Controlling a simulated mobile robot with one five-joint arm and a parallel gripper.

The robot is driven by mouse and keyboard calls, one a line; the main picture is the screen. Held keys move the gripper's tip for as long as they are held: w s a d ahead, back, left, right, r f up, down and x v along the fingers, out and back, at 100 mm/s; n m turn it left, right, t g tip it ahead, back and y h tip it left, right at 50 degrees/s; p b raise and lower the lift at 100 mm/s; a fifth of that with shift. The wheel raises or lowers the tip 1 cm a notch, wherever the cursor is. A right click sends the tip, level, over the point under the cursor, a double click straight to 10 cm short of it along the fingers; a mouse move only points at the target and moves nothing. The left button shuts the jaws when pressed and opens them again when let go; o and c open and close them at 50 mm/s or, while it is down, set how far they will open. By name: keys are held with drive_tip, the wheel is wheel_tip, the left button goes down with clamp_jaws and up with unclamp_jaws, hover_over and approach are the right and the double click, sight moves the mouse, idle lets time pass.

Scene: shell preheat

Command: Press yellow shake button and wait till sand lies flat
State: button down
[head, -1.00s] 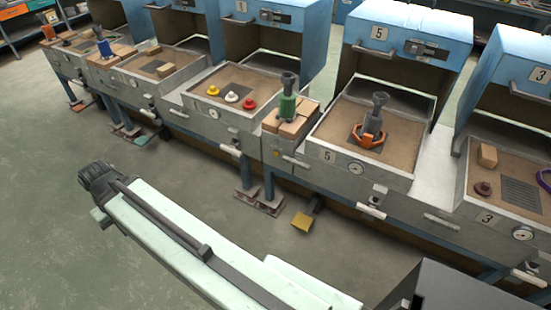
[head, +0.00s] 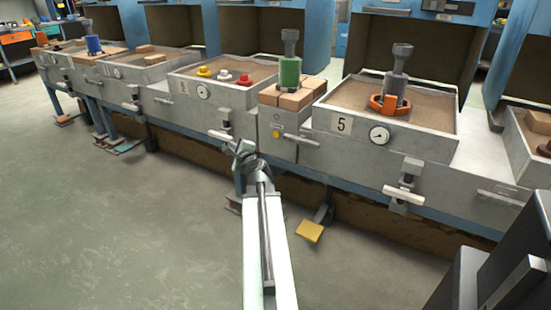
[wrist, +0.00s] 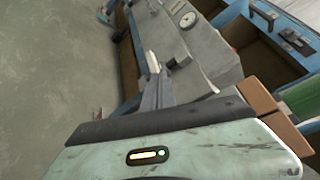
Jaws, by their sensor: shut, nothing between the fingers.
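A small round yellow button (head: 276,133) is on the grey front panel left of the station marked 5. The station's shallow box holds brown sand (head: 430,112). An orange clamp-like piece (head: 388,104) with a grey post stands in it. From this angle I cannot tell how level the sand is. My gripper (head: 240,150) is shut and empty, in front of the panel and left of and slightly below the button. I cannot tell its exact gap to the panel. In the wrist view its dark fingers (wrist: 156,88) show; the button is not visible there.
A yellow foot pedal (head: 309,231) sits low below the bench. A green cylinder (head: 289,72) stands on tan blocks (head: 284,97) above the button. A gauge (head: 379,134) and clamp handles (head: 403,190) stick out from the front. The floor at left is clear.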

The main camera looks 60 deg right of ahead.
sight(276, 134)
drive_tip(key=s+d+f+m+g+h+b, duration=0.1)
drive_tip(key=s+d+f+m+h+b, duration=0.2)
drive_tip(key=s+d+m, duration=0.2)
drive_tip(key=s+d, duration=0.2)
drive_tip(key=shift+s+d+f+g+h, duration=0.15)
drive_tip(key=shift+s+d+g+h, duration=0.05)
drive_tip(key=shift+s+g+h, duration=0.15)
drive_tip(key=shift+d, duration=0.1)
drive_tip(key=d, duration=0.8)
drive_tip(key=shift+d, duration=0.25)
idle(1.3)
drive_tip(key=shift+d, duration=0.45)
